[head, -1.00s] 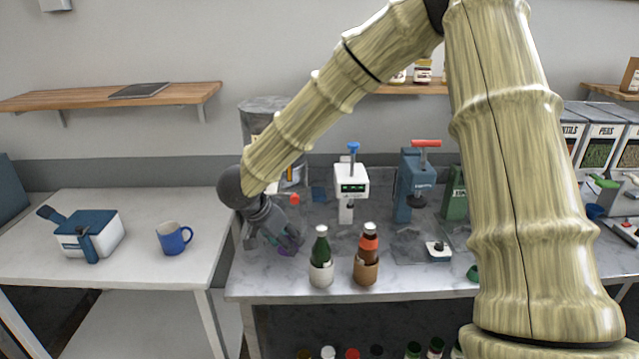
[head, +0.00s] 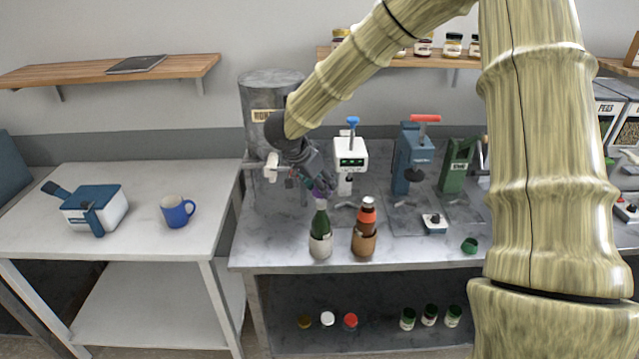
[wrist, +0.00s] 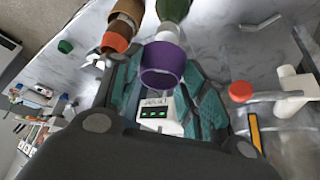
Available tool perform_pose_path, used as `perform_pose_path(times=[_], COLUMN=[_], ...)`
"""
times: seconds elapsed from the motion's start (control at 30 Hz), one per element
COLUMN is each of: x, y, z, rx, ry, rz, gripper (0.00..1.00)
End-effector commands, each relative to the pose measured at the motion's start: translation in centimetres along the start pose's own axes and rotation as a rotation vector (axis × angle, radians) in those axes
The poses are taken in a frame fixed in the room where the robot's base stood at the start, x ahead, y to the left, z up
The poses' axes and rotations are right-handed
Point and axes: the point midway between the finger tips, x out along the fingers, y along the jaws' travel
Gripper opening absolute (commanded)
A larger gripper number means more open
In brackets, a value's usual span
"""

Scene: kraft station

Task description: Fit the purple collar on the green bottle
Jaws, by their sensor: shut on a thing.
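The purple collar (wrist: 162,66) is a short open ring held between the fingertips of my gripper (wrist: 158,84) in the wrist view. In the head view my gripper (head: 322,184) is above the green bottle (head: 320,222), and a little purple shows at its tips. The green bottle stands upright in a pale sleeve on the metal counter. In the wrist view the green bottle (wrist: 174,10) is just beyond the collar, its pale top near the ring. I cannot tell whether collar and bottle touch.
A brown bottle with an orange neck (head: 364,228) stands close to the right of the green bottle. A white device with a blue knob (head: 350,158) and a blue press (head: 412,165) stand behind. A blue mug (head: 177,212) is on the left table.

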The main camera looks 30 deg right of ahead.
Motion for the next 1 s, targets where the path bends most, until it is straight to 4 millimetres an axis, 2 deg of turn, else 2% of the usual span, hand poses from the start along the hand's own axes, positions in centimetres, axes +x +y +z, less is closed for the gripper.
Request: perform_pose_path(times=[0.1, 0.5, 1.0], x=[1.1, 3.1, 3.4], y=[0.0, 0.0, 0.0], z=[0.6, 1.8, 2.0], rx=[0.0, -0.001, 0.0], ry=[0.0, 0.0, 0.0], rz=[0.0, 0.001, 0.0], gripper=[0.35, 0.35, 0.35])
